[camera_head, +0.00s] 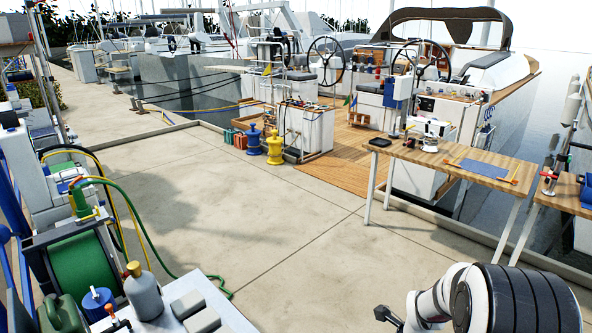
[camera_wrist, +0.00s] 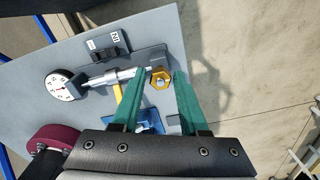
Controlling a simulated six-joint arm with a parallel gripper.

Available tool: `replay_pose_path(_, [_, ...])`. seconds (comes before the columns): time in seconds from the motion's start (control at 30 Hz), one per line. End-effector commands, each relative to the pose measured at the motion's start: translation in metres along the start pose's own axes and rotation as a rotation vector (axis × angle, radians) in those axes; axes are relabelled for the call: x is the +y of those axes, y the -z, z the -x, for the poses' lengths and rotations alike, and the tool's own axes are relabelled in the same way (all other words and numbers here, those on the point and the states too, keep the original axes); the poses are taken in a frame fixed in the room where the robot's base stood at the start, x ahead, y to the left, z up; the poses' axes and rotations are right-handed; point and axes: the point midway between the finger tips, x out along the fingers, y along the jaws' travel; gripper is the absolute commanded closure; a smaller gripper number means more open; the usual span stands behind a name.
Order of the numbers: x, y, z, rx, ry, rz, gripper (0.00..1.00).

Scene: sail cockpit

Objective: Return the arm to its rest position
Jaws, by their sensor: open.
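My gripper (camera_wrist: 160,82) shows in the wrist view with two green fingers apart. A yellow hex-shaped part (camera_wrist: 161,77) at the end of a metal rod appears between the fingertips. I cannot tell whether the fingers touch it or hang above it. Nothing is seen clamped. In the head view my white and black arm (camera_head: 515,300) is at the bottom right, its front end pointing left. The green fingers cannot be made out there.
A wooden table (camera_head: 420,158) stands right. A hose reel bench (camera_head: 85,262) stands left. Open concrete floor (camera_head: 250,215) lies between.

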Motion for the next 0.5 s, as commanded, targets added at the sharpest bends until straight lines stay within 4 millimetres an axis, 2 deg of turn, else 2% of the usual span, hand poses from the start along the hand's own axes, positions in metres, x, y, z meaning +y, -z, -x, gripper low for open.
replay_pose_path(0.5, [-0.001,0.000,0.050,-0.002,0.002,0.001,0.56])
